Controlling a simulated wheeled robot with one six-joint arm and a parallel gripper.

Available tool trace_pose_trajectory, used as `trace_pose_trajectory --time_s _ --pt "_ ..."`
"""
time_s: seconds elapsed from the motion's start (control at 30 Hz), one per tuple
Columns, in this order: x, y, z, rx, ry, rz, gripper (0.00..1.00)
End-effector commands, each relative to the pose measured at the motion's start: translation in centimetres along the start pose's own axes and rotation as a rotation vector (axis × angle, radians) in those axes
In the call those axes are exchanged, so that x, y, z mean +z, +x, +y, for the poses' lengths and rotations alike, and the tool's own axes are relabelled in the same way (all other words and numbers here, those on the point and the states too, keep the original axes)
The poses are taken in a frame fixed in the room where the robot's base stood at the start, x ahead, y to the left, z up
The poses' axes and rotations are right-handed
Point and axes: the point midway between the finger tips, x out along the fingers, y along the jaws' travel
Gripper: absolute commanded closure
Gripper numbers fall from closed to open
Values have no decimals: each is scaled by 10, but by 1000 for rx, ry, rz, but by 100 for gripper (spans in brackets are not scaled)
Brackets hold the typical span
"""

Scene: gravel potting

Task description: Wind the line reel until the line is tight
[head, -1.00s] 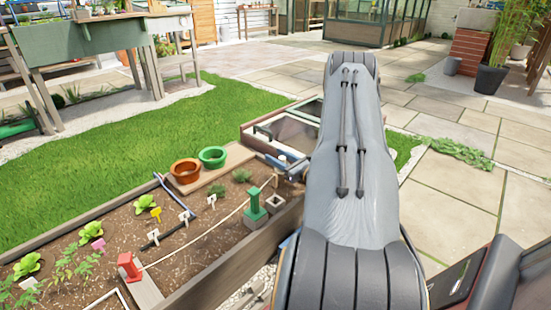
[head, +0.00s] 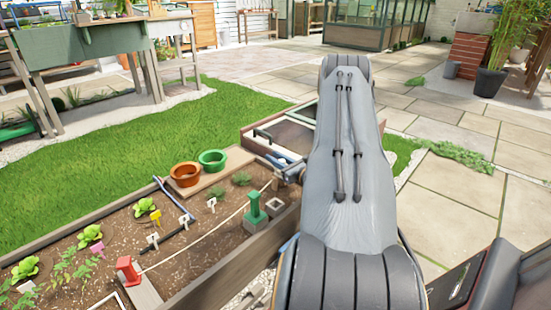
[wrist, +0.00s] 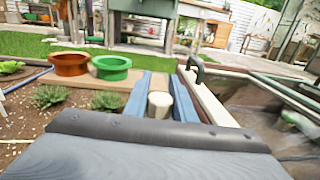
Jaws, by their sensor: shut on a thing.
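My gripper (wrist: 160,100) is shut on a cream, round-topped knob (wrist: 159,105), which sits between its two blue fingers in the wrist view. I take the knob to be the line reel's handle; the reel body is hidden. In the head view the gripper (head: 281,159) is at the bed's far right corner, partly behind my arm. A pale line (head: 205,233) runs over the soil from near the red post (head: 128,269), past the green post (head: 254,207), toward the gripper. It looks nearly straight; I cannot tell its tension.
A terracotta pot (head: 186,174) and a green pot (head: 212,159) stand on a board left of the gripper. A glazed cold frame (head: 290,136) lies just beyond. Its dark handle (wrist: 196,66) is close to the right finger. Seedlings and labels dot the bed.

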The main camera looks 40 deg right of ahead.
Motion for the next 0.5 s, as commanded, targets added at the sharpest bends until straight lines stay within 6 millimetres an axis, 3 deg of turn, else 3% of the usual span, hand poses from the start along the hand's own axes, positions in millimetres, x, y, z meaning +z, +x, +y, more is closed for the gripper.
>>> trace_pose_trajectory --time_s 0.5 --pt "0 -2 -10 -301 1 0 99"
